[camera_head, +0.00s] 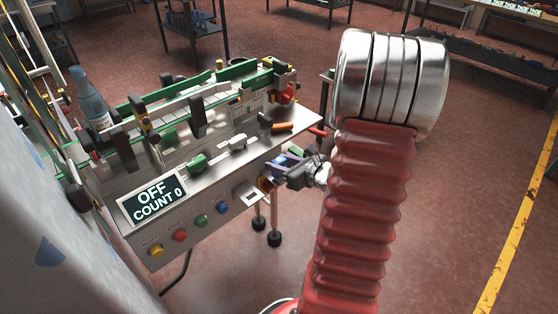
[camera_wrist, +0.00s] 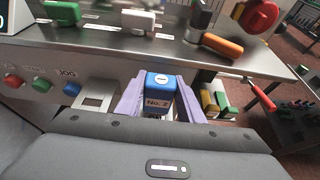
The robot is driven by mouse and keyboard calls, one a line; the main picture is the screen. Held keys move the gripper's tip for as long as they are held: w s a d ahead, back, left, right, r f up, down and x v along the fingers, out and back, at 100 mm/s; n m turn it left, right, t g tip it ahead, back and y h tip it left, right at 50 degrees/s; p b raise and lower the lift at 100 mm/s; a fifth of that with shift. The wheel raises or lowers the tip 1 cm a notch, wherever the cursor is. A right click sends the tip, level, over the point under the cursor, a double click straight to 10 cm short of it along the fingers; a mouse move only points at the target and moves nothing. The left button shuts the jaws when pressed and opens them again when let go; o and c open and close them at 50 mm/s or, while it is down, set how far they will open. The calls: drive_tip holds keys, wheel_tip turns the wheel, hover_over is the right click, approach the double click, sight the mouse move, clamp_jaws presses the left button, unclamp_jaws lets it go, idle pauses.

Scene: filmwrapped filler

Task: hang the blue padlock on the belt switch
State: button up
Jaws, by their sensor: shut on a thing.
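My gripper (camera_wrist: 160,98) has purple fingers and is shut on the blue padlock (camera_wrist: 157,82), marked "No. 2". The padlock is upright between the fingers, in front of the machine's front panel. In the head view my gripper (camera_head: 283,166) is by the right end of that panel, with a bit of blue (camera_head: 288,161) showing at its fingers. A small yellow and red part (camera_head: 264,184), perhaps the belt switch, shows on the panel just left of the gripper. In the wrist view I cannot make it out; the padlock and fingers cover that area.
The panel carries a display (camera_head: 154,200) reading "OFF COUNT 0", several coloured buttons (camera_head: 201,221) and a pale plate (camera_head: 251,196). Green (camera_head: 197,163), white (camera_head: 238,142) and orange (camera_head: 281,127) pieces lie on the steel top. A red-handled item (camera_wrist: 262,96) juts out at the right.

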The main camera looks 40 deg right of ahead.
drive_tip(key=shift+f, duration=0.75)
idle(1.1)
drive_tip(key=o, duration=1.3)
drive_tip(key=shift+o, duration=0.2)
drive_tip(key=shift+r, duration=0.1)
drive_tip(key=v, duration=1.3)
drive_tip(key=shift+s, duration=0.4)
